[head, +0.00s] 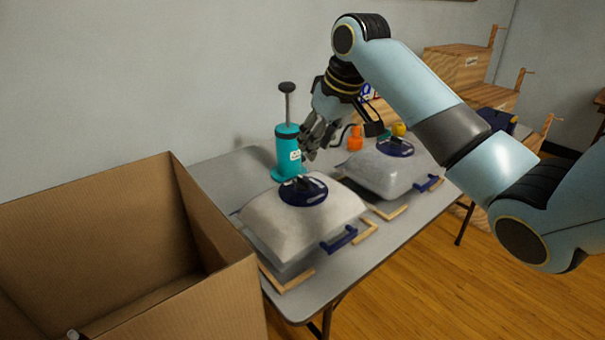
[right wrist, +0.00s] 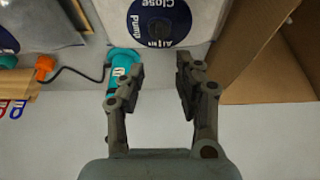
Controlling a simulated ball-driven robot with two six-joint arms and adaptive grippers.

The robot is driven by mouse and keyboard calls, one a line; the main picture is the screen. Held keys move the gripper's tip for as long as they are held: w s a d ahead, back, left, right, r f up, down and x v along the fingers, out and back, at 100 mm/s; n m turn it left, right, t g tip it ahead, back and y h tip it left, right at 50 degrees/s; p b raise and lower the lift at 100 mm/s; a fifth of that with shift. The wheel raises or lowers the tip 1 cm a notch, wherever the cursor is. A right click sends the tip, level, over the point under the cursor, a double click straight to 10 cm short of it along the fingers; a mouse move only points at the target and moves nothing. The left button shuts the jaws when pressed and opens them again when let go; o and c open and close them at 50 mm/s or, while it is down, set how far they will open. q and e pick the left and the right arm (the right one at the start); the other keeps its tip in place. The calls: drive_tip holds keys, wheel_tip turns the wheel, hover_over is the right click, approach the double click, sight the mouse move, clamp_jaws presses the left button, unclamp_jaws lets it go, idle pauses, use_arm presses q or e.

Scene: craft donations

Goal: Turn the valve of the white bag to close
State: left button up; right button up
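The near bag (head: 262,222), off-white and puffed up, lies on the grey table with a round dark blue valve (head: 303,190) on top. In the right wrist view the valve (right wrist: 160,20) shows at the top edge, partly cut off, with the words "Close" and "Pump". A second, greyer bag (head: 375,178) with a similar valve (head: 395,147) lies behind it to the right. My right gripper (head: 312,142) is above the table behind the near bag, apart from its valve. Its fingers (right wrist: 160,73) are spread with nothing held between them. My left gripper is not seen.
A teal hand pump (head: 288,150) stands behind the near bag; it also shows beside the fingers in the right wrist view (right wrist: 124,62). An orange object (head: 355,139) lies farther back. An open cardboard box (head: 130,215) stands at the left. Wooden boxes (head: 465,68) are behind right.

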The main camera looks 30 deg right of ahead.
sight(304, 179)
drive_tip(key=b+x, duration=0.1)
drive_tip(key=x, duration=0.9)
drive_tip(key=shift+w+f, duration=0.1)
drive_tip(key=shift+f, duration=0.15)
clamp_jaws()
